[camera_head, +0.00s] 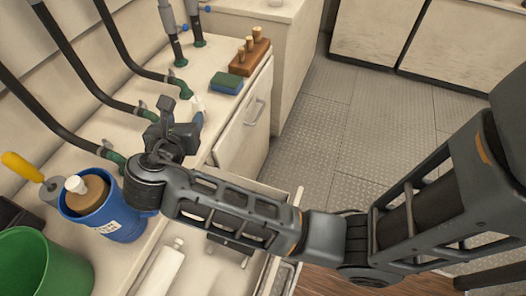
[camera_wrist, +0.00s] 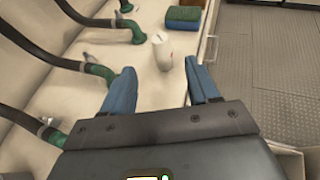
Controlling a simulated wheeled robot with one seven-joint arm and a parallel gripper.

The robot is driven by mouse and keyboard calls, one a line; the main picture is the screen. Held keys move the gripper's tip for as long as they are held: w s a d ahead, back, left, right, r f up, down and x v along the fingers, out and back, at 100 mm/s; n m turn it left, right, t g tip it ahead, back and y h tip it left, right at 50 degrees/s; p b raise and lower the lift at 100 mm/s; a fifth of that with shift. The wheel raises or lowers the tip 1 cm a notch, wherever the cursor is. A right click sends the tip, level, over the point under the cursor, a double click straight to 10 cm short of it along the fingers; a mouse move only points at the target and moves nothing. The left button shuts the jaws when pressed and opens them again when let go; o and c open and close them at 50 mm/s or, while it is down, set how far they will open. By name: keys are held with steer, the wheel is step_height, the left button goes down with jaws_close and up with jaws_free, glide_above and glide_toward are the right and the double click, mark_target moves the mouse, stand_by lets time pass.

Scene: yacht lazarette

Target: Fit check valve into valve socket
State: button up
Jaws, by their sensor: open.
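A small white cylinder with a red mark, perhaps the check valve (camera_wrist: 162,52), stands on the pale counter in the wrist view. In the head view this white piece (camera_head: 198,104) is partly hidden behind my gripper. My gripper (camera_head: 182,114) is open and empty above the counter. In the wrist view its two blue fingers (camera_wrist: 160,70) are spread apart, with the white piece ahead between their tips and no contact visible. Green hose fittings (camera_wrist: 100,72) stand along the counter to the left. I cannot tell which part is the valve socket.
A green and blue sponge (camera_head: 227,83) and a wooden block with pegs (camera_head: 252,55) lie farther along the counter. A blue container (camera_head: 118,222), a green bucket (camera_head: 45,262) and a white bottle (camera_head: 163,268) are nearer. Black hoses (camera_head: 70,55) run along the left.

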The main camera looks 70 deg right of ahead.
steer(key=s+a+f+m+t+y, duration=0.25)
steer(key=s+a+f+y, duration=0.2)
steer(key=s, duration=0.35)
steer(key=s+a+f+m+t+y, duration=0.25)
steer(key=s+f+m+y, duration=0.2)
steer(key=s, duration=0.35)
steer(key=s+a+r+m+t+y, duration=0.1)
steer(key=s+a+r+m+t, duration=0.1)
steer(key=s+r+m, duration=0.5)
steer(key=s+a+r+m+t+y, duration=0.2)
steer(key=s+r+m, duration=0.6)
steer(key=s, duration=0.2)
steer(key=shift+m+t, duration=0.3)
steer(key=shift+m, duration=0.1)
steer(key=shift+o, duration=0.5)
steer(key=shift+w, duration=0.1)
